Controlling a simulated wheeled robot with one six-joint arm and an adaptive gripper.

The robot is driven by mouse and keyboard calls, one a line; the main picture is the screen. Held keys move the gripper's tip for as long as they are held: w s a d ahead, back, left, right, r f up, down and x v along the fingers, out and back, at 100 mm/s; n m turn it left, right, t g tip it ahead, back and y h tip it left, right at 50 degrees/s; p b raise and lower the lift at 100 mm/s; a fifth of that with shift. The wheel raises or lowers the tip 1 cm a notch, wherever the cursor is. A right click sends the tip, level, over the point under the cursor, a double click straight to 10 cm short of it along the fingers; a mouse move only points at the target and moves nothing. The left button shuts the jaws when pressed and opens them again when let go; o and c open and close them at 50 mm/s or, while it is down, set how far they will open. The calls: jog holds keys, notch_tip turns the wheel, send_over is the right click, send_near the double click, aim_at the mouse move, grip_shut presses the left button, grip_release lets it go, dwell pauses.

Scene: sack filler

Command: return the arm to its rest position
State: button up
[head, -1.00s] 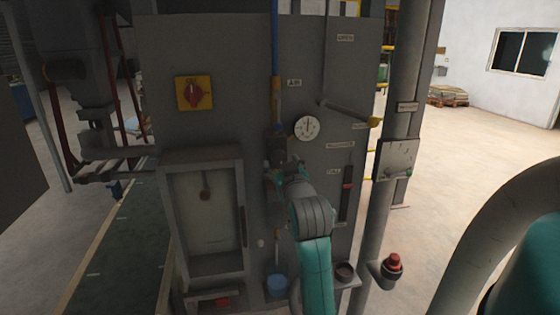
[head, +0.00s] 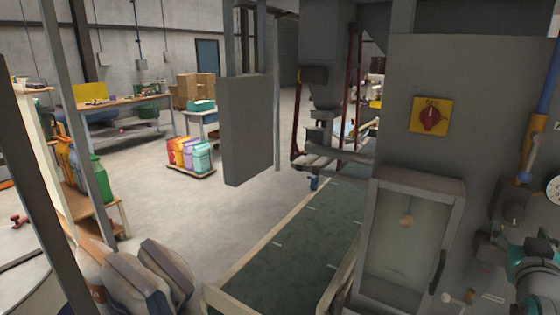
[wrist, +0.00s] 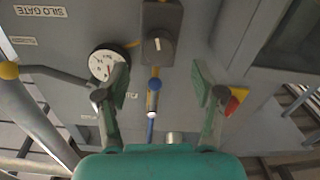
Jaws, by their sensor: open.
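My gripper (wrist: 160,80) is open in the wrist view, with its two fingers apart and nothing between them. It faces the grey panel (wrist: 200,30), which appears upside down there. A round gauge (wrist: 103,63) shows beside one finger, and a dark knob (wrist: 158,45) lies beyond the gap. A red and yellow switch (wrist: 236,100) shows beside the other finger. In the head view my teal arm is cut off at the right edge in front of the panel (head: 480,120), and the fingertips are hard to make out.
A glass-fronted cabinet (head: 410,245) stands left of my arm, below the red rotary switch (head: 430,117). A yellow-tipped lever (wrist: 45,72) sticks out near the gripper. A green conveyor (head: 290,250) and filled sacks (head: 145,275) lie further left. Open floor (head: 215,215) lies beyond.

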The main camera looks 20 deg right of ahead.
jog(key=s+a+f+n+t+y, duration=0.25)
jog(key=a+f+n+y, duration=0.35)
jog(key=a+f, duration=1.85)
jog(key=s+a+f+n+y, duration=0.1)
jog(key=s+a+f+y, duration=0.2)
jog(key=s+a, duration=0.4)
jog(key=s+a+f+n+y, duration=0.1)
jog(key=s+a+f+y, duration=0.2)
jog(key=s+a, duration=0.5)
jog(key=s+y, duration=0.1)
jog(key=s, duration=0.7)
jog(key=shift+s+f+y, duration=0.15)
jog(key=shift+f+y, duration=0.15)
jog(key=shift+t, duration=0.25)
